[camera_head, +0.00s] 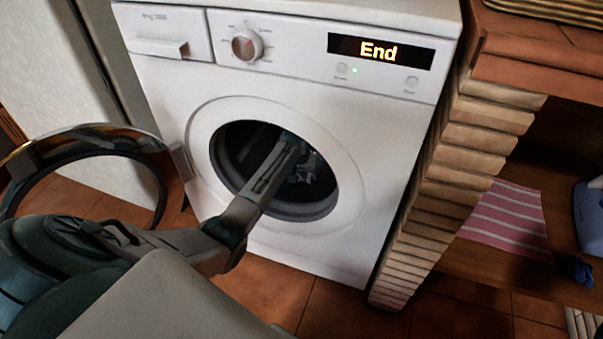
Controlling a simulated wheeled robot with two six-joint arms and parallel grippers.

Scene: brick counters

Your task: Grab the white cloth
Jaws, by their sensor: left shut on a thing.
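The white cloth (304,168) shows as a crumpled, greyish-white bundle inside the dark drum of the washing machine (370,180). My left arm reaches from the lower left through the round door opening. My left gripper (296,150) is inside the drum at the cloth, shut on it. The fingertips are hard to make out in the shadow, and part of the cloth is hidden behind the gripper. My right gripper is not in view.
The round door (160,165) stands open at the left. The display (380,50) reads "End". A brick pillar (455,170) stands right of the machine. Beyond it are a pink striped cloth (508,215) and a dark blue crumpled item (577,269) on a shelf.

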